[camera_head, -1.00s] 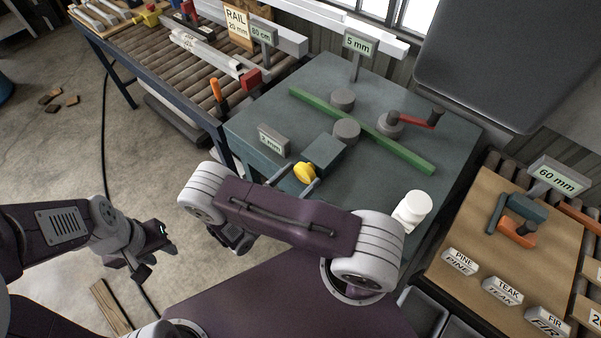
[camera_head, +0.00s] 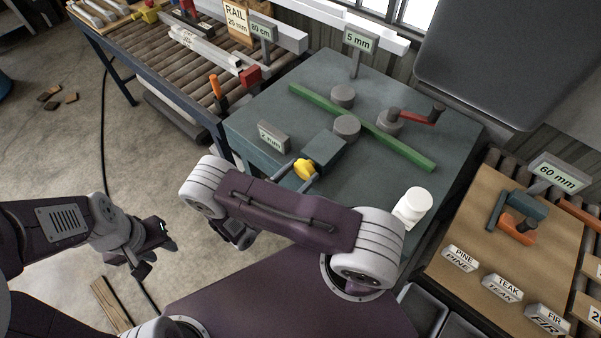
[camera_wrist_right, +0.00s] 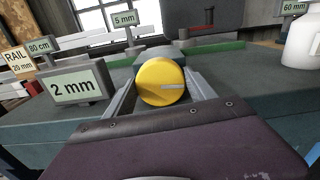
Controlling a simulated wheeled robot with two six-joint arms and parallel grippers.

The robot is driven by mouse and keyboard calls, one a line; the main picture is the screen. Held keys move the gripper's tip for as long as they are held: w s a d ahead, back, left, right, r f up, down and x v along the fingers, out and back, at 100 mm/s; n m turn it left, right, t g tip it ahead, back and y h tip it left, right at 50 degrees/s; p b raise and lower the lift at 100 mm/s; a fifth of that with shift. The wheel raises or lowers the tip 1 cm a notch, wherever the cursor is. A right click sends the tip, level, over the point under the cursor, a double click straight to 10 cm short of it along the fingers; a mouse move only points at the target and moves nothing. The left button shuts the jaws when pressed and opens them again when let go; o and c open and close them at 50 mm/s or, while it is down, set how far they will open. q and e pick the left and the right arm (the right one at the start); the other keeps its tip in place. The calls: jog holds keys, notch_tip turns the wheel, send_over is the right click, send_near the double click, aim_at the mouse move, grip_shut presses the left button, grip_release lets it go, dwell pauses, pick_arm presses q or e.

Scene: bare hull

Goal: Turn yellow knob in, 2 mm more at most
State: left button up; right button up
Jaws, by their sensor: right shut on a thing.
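The yellow knob (camera_head: 303,169) sits on the front end of a blue-grey block (camera_head: 324,148) on the dark green machine table. In the right wrist view the knob (camera_wrist_right: 161,82) faces me, with a pale mark running from its middle to the right. My right gripper (camera_wrist_right: 163,88) is shut on the knob, one finger on each side. A small sign (camera_wrist_right: 72,86) left of the knob reads 2 mm. My left gripper (camera_head: 155,256) hangs over the floor at the left, empty and apparently open, far from the knob.
A green strip (camera_head: 385,140) lies across the table past grey rollers, with a red crank (camera_head: 420,118) behind it. A 5 mm sign (camera_head: 360,40) stands at the back. A white bottle (camera_head: 411,207) stands right of my right arm.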

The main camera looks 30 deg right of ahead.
jog(key=m+b, duration=0.1)
jog(key=m, duration=0.3)
jog(key=shift+s+m+b, duration=0.1)
jog(key=shift+m+b, duration=0.25)
jog(key=shift+m, duration=1.25)
jog(key=o, duration=1.4)
